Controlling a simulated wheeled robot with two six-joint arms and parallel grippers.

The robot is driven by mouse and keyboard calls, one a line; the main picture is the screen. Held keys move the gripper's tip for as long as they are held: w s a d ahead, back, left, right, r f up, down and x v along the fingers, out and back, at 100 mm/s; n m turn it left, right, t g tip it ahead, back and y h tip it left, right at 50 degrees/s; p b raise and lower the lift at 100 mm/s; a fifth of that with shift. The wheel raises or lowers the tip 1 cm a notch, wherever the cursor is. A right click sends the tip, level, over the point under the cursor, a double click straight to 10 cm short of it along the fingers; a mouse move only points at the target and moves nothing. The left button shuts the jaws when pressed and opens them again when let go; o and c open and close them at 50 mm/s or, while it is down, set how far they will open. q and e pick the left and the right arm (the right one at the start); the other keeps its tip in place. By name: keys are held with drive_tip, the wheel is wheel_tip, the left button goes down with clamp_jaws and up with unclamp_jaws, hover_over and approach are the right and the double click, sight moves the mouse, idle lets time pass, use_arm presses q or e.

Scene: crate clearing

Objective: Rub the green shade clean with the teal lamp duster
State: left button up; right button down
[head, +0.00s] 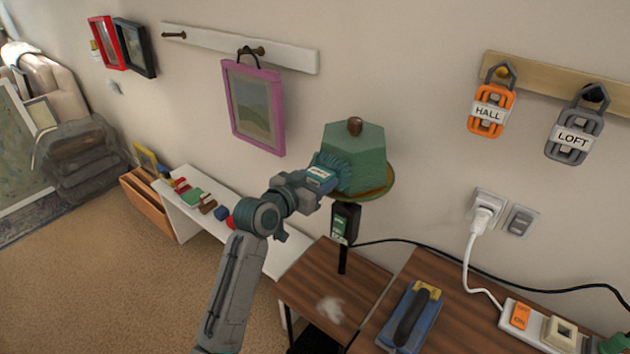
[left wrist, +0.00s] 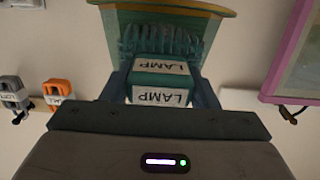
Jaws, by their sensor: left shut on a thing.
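The green shade (head: 365,150), a faceted cap with a brown knob on top and a yellow-brown rim, sits on a dark lamp stand (head: 345,222). It also shows upside down in the left wrist view (left wrist: 207,27). My left gripper (head: 318,182) is shut on the teal lamp duster (head: 332,168), whose block reads LAMP in the left wrist view (left wrist: 161,80). The duster's bristles are at the shade's left face and appear to touch it. Part of that face is hidden behind the duster. I cannot make out dirt on the shade. My right gripper is out of view.
The lamp stands over a brown wooden table (head: 310,275) bearing a pale fluffy patch (head: 330,310). A blue tool with a black handle (head: 412,318) and a power strip (head: 540,325) lie right. A pink-framed picture (head: 233,110) hangs left; a black cable runs behind.

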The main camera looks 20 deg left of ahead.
use_arm(q)
drive_tip(key=shift+w+r, duration=0.1)
drive_tip(key=shift+r, duration=0.1)
drive_tip(key=shift+r+p, duration=0.55)
drive_tip(key=shift+p, duration=0.15)
drive_tip(key=shift+f, duration=0.15)
drive_tip(key=shift+f+b, duration=0.9)
drive_tip(key=shift+f, duration=0.25)
drive_tip(key=shift+r, duration=0.15)
drive_tip(key=shift+w+r+p, duration=0.15)
drive_tip(key=shift+r+p, duration=0.9)
drive_tip(key=shift+r, duration=0.1)
drive_tip(key=shift+d, duration=0.1)
